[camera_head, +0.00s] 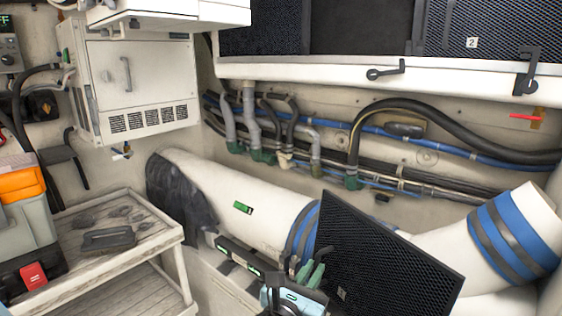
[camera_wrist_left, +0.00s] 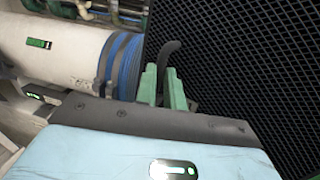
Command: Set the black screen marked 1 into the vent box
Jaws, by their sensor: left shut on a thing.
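The black mesh screen (camera_head: 385,250) hangs tilted at the lower right of the head view, in front of the white duct. A small pale tag near its lower left looks like a 1. My left gripper (camera_head: 311,270) has green fingers at the screen's left edge. In the left wrist view the fingers (camera_wrist_left: 163,85) are shut on a dark curved tab beside the mesh (camera_wrist_left: 245,70). The vent box (camera_head: 440,72) is the white-framed unit at the top. Its middle bay (camera_head: 360,27) looks dark without mesh; mesh fills both side bays, the right marked 2. My right gripper is out of view.
Black latches (camera_head: 386,70) sit on the vent box's front rail. Hoses and pipes (camera_head: 290,125) run below it. The white duct (camera_head: 240,195) with blue bands crosses beneath. A slatted shelf (camera_head: 150,235) with a brush (camera_head: 108,238) and a toolbox (camera_head: 25,210) stand left.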

